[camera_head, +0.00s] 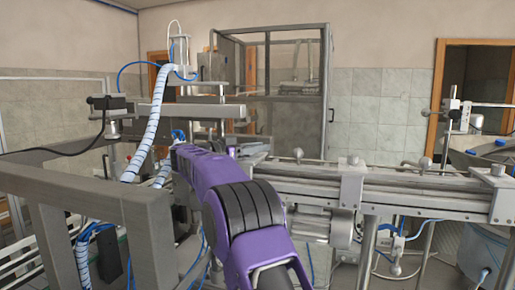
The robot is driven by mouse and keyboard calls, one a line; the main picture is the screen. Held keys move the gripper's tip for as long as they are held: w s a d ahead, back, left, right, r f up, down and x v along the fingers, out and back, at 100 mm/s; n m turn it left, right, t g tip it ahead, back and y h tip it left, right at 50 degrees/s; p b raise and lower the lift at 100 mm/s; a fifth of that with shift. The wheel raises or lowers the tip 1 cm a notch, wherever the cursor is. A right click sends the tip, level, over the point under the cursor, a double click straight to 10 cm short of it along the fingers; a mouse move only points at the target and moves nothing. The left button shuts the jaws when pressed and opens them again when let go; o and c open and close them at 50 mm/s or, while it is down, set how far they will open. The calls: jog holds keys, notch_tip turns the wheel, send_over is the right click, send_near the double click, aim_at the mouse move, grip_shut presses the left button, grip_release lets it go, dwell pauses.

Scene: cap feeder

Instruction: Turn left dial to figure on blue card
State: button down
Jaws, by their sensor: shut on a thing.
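My purple arm reaches forward from the bottom middle into the machine, and its far end lies by the frame left of centre. My gripper is hidden behind my own arm, so its fingers and whatever is between them do not show. I cannot make out the left dial, its figures or a blue card in this view.
A grey frame post (150,240) stands close at the left. A ribbed white hose (151,125) rises beside my arm. A metal rail (420,189) with clamps runs to the right. A glazed cabinet (270,85) stands behind.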

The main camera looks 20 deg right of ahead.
jog(key=shift+r, duration=0.1)
jog(key=c, duration=0.5)
grip_release()
jog(key=shift+c, duration=0.2)
jog(key=shift+r, duration=0.1)
notch_tip(320, 180, up, 10)
